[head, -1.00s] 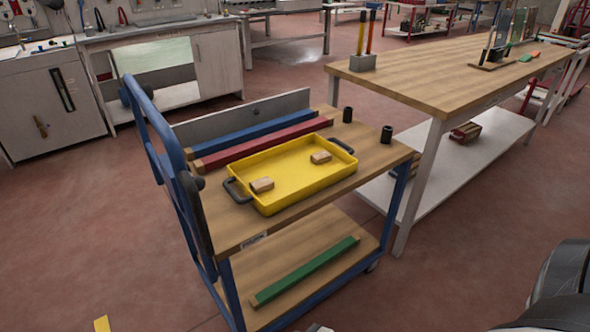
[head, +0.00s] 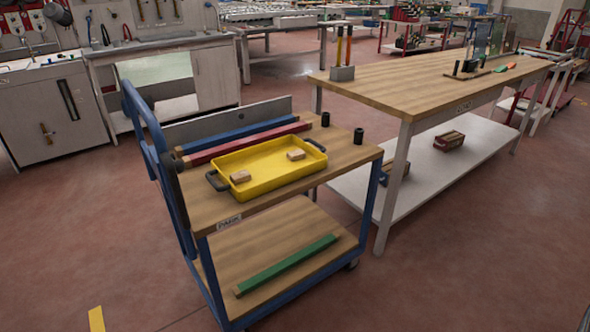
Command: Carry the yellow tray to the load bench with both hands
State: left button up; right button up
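The yellow tray (head: 270,174) lies flat on the wooden top of a blue-framed cart (head: 343,160). It has a dark handle at its left end and another at its right end. Two small wooden blocks lie in it, one near the left handle (head: 240,176) and one toward the right (head: 296,155). To the right of the cart stands a long wooden-topped bench (head: 430,87) with a label on its front edge, too small to read for certain. Neither of my grippers shows in the head view, and nothing is holding the tray.
A blue bar (head: 238,133) and a red bar (head: 245,142) lie behind the tray. Two black cylinders (head: 358,136) stand at the cart's right. A green bar (head: 287,264) lies on the lower shelf. A holder (head: 342,73) stands on the bench's left end; its near top is clear.

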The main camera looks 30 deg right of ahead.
aim_at(434, 87)
jog(key=z, duration=2.15)
jog(key=i, duration=1.6)
jog(key=u, duration=1.9)
